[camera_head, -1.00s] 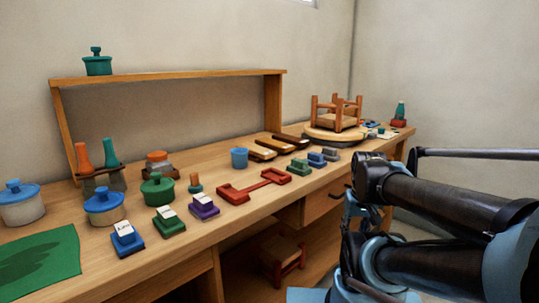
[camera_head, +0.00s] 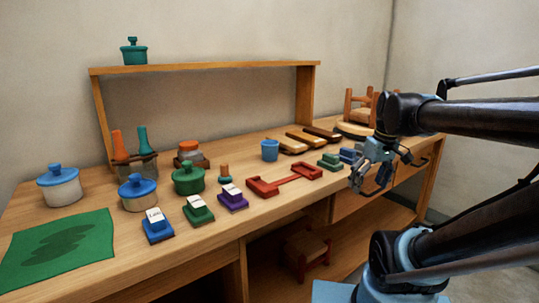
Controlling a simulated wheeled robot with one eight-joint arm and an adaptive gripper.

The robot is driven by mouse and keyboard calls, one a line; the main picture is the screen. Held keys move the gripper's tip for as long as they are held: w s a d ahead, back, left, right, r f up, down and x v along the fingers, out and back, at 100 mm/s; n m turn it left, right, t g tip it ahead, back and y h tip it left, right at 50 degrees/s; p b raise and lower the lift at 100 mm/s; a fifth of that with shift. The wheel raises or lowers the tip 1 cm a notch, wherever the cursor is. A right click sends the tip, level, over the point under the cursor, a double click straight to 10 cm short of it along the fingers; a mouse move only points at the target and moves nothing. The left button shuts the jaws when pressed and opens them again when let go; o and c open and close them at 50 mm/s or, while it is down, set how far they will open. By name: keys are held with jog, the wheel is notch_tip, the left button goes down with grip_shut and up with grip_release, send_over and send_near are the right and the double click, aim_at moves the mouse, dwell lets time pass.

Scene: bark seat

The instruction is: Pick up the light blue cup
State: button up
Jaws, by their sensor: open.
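The light blue cup (camera_head: 270,150) stands upright on the wooden workbench (camera_head: 85,210), near the middle of its top. It is behind the red tray-like piece and left of the brushes. My gripper (camera_head: 368,187) is open and empty, at the front edge of the bench, to the right of the cup and nearer to me. It is well apart from the cup.
A red two-ended holder (camera_head: 263,187) lies in front of the cup. Wooden brushes (camera_head: 307,140) lie to its right. Small blocks (camera_head: 330,162), lidded pots (camera_head: 188,179) and a raised shelf (camera_head: 200,68) surround it. A chair-like frame (camera_head: 360,106) stands at the right.

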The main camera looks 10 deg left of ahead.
jog(key=w+a+r+n+g+y, duration=0.1)
jog(key=w+a+r+n, duration=0.55)
jog(key=a, duration=0.35)
jog(key=w+a+r+n+g+y, duration=0.1)
jog(key=w+a+r+n, duration=0.4)
jog(key=a+r, duration=0.3)
jog(key=w+a+r+n+g+y, duration=0.1)
jog(key=w+a+r+n, duration=0.45)
jog(key=a, duration=0.55)
send_over(270, 144)
jog(key=s+d, duration=0.2)
notch_tip(270, 144, down, 10)
jog(key=shift+d+x, duration=0.2)
jog(key=shift+x, duration=1.2)
jog(key=shift+d+x, duration=0.15)
jog(key=shift+x, duration=1.3)
jog(key=shift+f, duration=0.1)
jog(key=c, duration=1.2)
